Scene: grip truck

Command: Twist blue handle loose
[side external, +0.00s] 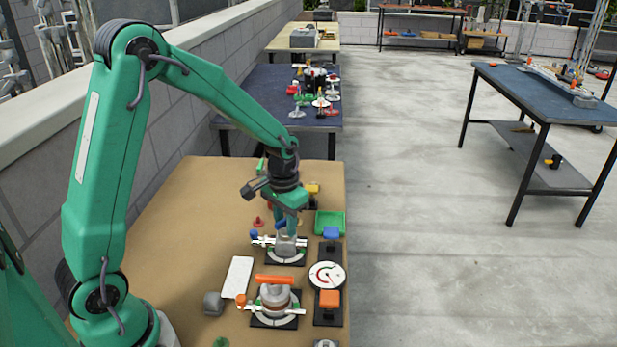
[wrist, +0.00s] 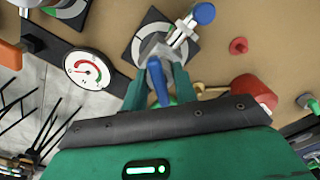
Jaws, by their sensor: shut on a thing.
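The blue handle (wrist: 157,82) sits on top of a grey valve fitting (wrist: 168,45) in the wrist view. My gripper (wrist: 158,86) has its green fingers on both sides of the blue handle and is shut on it. In the side view my gripper (side external: 288,222) points down over the same fitting (side external: 286,245), which stands on a black base with pale markings. The handle is mostly hidden there by the fingers. A lever with a round blue knob (wrist: 204,14) sticks out from the fitting.
A similar valve with an orange handle (side external: 274,280) stands nearer the camera. A round dial (side external: 327,275) lies on a black board between blue and orange blocks. A green tray (side external: 330,222) and a white plate (side external: 238,277) are nearby. The board's left area is clear.

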